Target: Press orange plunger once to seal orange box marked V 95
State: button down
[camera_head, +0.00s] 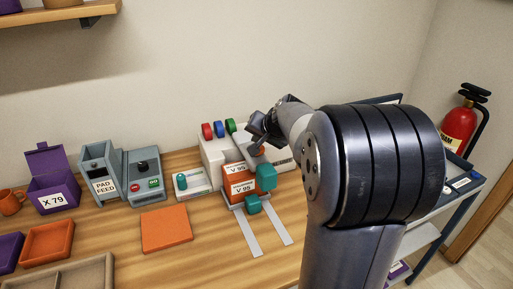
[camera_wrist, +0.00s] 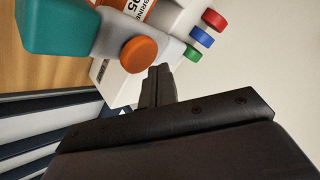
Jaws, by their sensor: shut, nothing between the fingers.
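The orange plunger (camera_wrist: 139,54) is a round cap on a grey body in the wrist view. In the head view a small part of the plunger (camera_head: 257,150) shows just below my fingers. The orange box marked V 95 (camera_head: 232,183) sits in the press, with two V 95 labels facing front. Part of its label also shows in the wrist view (camera_wrist: 134,7). My gripper (camera_head: 258,139) is shut and empty, tilted down close to the plunger. In the wrist view its fingertips (camera_wrist: 160,71) end beside the cap; I cannot tell if they touch.
A teal block (camera_head: 266,177) stands at the box's right and another teal block (camera_head: 252,204) in front. Red, blue and green knobs (camera_head: 218,129) top the white machine behind. The pad feed (camera_head: 102,170), an orange pad (camera_head: 166,229) and purple box X 79 (camera_head: 55,190) are left.

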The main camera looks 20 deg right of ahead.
jog(key=shift+f, duration=0.15)
jog(key=shift+f+b, duration=0.3)
jog(key=shift+b, duration=0.2)
jog(key=shift+f+b, duration=0.75)
jog(key=shift+f, duration=0.1)
dwell(0.8)
jog(key=shift+s+f+b, duration=0.2)
jog(key=shift+f+b, duration=0.25)
jog(key=shift+f, duration=0.2)
dwell(0.5)
jog(key=shift+w+r+p, duration=0.2)
jog(key=shift+r+p, duration=0.9)
jog(key=shift+r, duration=0.5)
jog(key=shift+r+p, duration=1.95)
jog(key=shift+r, duration=0.55)
